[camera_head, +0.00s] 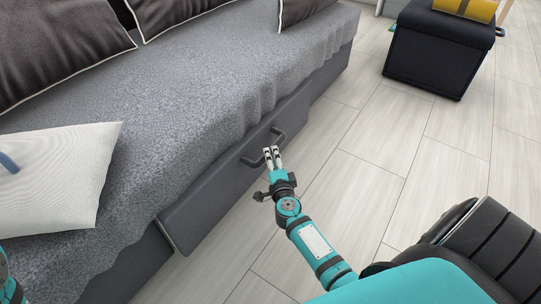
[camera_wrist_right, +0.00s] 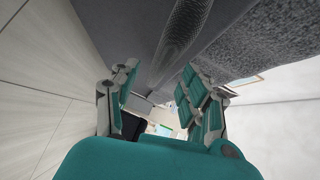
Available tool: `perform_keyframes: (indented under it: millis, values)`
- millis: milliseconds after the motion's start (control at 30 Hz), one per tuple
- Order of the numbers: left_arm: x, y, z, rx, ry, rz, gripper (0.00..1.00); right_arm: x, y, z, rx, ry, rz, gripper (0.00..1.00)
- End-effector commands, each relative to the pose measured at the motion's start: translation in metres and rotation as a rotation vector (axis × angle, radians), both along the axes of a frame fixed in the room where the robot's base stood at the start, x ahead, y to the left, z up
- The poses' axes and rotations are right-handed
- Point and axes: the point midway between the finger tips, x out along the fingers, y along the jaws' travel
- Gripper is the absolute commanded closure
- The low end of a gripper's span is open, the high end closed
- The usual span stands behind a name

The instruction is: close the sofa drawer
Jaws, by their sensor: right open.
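The sofa drawer (camera_head: 215,178) is a dark grey front panel low on the sofa (camera_head: 190,75). Its near end stands out a little from the sofa base, so it looks partly open. A dark bar handle (camera_head: 250,159) is on its face. My right gripper (camera_head: 271,154) is at the handle in the head view; I cannot tell whether it touches. In the right wrist view my right gripper (camera_wrist_right: 160,92) has its fingers apart, with a dark rounded bar (camera_wrist_right: 186,35) beyond them, probably the handle. Only a teal bit of my left arm shows at the left edge; its gripper is out of view.
A white cushion (camera_head: 55,175) and dark pillows (camera_head: 60,40) lie on the sofa. A black box-like stool (camera_head: 437,52) with a yellow item (camera_head: 468,9) on top stands at the upper right. The pale plank floor (camera_head: 345,140) in front of the drawer is clear.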

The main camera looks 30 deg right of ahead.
Motion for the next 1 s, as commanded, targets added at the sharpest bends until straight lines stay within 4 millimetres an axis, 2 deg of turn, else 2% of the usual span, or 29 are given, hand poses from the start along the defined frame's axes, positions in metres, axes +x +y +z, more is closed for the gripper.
perform_keyframes:
  millis: [100,233,633,900,1000]
  values:
    - [-0.007,-0.001,-0.001,0.000,-0.026,0.001,0.63,0.019,-0.008,-0.005,0.000,-0.002,0.000,0.54]
    - [-0.012,-0.001,0.002,0.001,-0.044,0.002,0.63,0.031,-0.014,-0.007,0.000,0.000,-0.001,0.54]
    - [-0.014,-0.001,0.005,0.003,-0.051,0.002,0.63,0.038,-0.016,-0.006,0.001,0.000,-0.001,0.54]
    - [-0.014,-0.002,0.005,0.003,-0.051,0.001,0.63,0.038,-0.016,-0.006,0.001,0.001,0.000,0.90]
    - [-0.014,-0.002,0.005,0.003,-0.051,0.001,0.63,0.037,-0.016,-0.006,0.001,0.001,0.000,1.00]
